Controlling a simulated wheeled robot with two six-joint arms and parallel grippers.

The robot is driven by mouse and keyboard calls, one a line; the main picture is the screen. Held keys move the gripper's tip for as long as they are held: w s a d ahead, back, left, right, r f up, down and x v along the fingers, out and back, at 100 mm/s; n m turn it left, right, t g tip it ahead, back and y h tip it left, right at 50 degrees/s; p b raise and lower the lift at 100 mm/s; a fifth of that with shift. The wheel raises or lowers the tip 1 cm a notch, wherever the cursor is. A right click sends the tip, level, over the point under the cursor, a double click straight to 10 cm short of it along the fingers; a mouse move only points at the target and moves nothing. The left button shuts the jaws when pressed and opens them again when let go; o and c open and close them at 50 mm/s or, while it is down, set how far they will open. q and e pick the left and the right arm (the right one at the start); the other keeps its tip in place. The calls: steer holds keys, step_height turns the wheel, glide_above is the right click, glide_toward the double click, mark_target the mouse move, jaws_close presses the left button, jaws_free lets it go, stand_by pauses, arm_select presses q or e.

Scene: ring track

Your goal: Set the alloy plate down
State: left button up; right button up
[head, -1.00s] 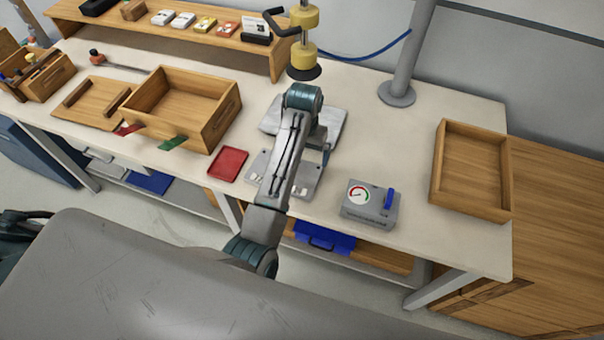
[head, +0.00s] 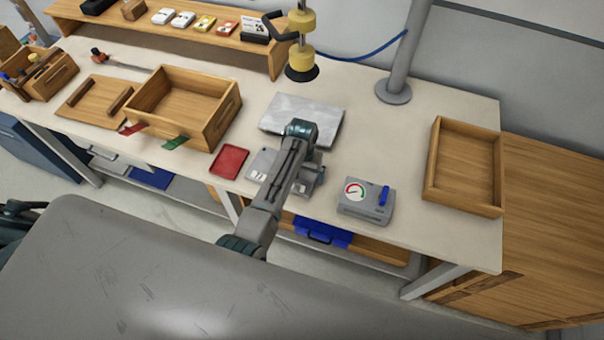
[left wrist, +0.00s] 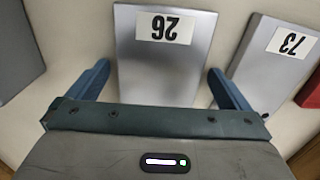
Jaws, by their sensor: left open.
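Two silvery metal plates lie side by side on the bench near its front edge. One, labelled 26 (left wrist: 165,70), is between the spread fingers of my left gripper (left wrist: 160,80), with a gap at each side. The other, labelled 73 (left wrist: 262,75), lies beside it and also shows in the head view (head: 261,162). My left gripper is open, low over the front of the bench in the head view (head: 312,176), where my arm partly hides the plates. Which plate is the alloy one I cannot tell. My right gripper is out of view.
A pale marbled slab (head: 290,106) lies behind the plates. A red tray (head: 229,161) is to their left, a grey gauge box (head: 365,202) to their right. A wooden box (head: 215,128) and a wooden tray (head: 432,165) stand farther out. Bench between slab and wooden tray is clear.

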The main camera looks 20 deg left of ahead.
arm_select(q)
steer(key=shift+w+r, duration=0.1)
steer(key=c, duration=1.4)
